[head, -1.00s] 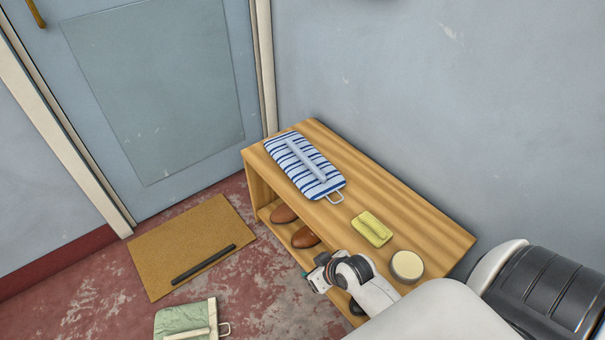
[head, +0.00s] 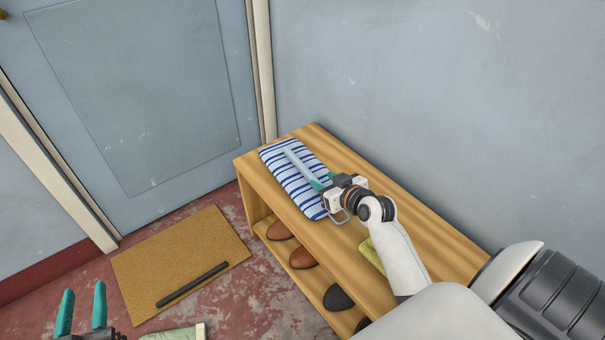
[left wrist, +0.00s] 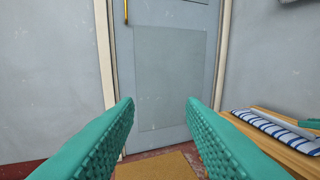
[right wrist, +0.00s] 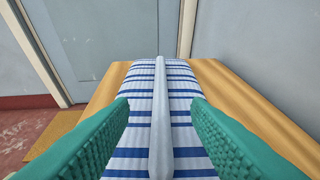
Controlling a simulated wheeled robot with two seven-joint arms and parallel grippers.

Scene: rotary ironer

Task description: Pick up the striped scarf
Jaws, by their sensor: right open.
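The striped scarf (head: 292,183), white with blue stripes, lies folded on top of the wooden shoe bench. A pale strip like a handle runs along its top, and a small wire loop shows at its near end. My right gripper (head: 321,185) is open over the near end of the scarf. In the right wrist view the scarf (right wrist: 133,138) and its pale strip run between the two teal fingers (right wrist: 160,130). I cannot tell whether the fingers touch it. My left gripper (head: 82,312) is open and empty at the lower left, in front of the door in its wrist view.
The wooden bench (head: 420,238) stands against the grey wall, with shoes (head: 302,258) on its lower shelf. A yellow item (head: 371,256) is partly hidden behind my right arm. A mat (head: 180,256) with a dark bar (head: 192,285) and a green folded item (head: 175,335) lie on the floor.

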